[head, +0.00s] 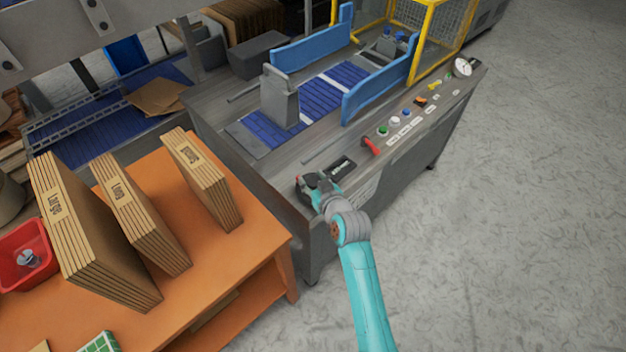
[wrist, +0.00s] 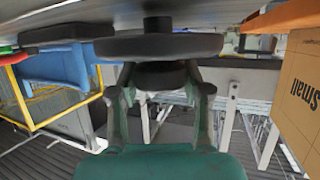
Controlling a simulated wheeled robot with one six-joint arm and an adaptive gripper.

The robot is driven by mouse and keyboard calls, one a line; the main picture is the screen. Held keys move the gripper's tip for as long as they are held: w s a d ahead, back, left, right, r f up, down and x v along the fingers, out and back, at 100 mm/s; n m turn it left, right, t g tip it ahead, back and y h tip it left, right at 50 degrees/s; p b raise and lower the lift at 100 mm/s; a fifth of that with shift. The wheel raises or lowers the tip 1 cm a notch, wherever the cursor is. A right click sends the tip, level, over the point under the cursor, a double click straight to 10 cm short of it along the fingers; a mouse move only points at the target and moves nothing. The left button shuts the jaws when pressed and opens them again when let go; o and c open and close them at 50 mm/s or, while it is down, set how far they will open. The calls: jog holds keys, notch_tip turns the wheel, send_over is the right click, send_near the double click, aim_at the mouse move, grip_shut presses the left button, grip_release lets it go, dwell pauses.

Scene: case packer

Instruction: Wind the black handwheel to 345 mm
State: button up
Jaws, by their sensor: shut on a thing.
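The black handwheel (wrist: 158,47) is a dark disc on a short shaft at the top middle of the wrist view. My gripper (wrist: 160,88) reaches up to it with one finger on each side of a dark round part just below the disc, and is shut on it. In the head view my gripper (head: 318,184) is at the near left corner of the machine, and it mostly hides the handwheel (head: 301,186). A dark readout strip (head: 341,168) lies on the machine top beside the gripper; its figures are too small to read.
A red lever (head: 371,146) and a row of coloured buttons (head: 394,121) run along the machine's front edge. An orange table (head: 262,226) with flat carton stacks (head: 201,178) stands close on the left. The floor (head: 510,220) on the right is clear.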

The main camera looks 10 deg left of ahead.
jog(key=shift+n+g+y, duration=1.9)
jog(key=shift+n+y, duration=0.1)
jog(key=shift+n, duration=0.3)
jog(key=shift+g, duration=0.3)
jog(key=o, duration=1.2)
jog(key=shift+c, duration=0.2)
jog(key=v, duration=1.2)
jog(key=shift+f, duration=0.2)
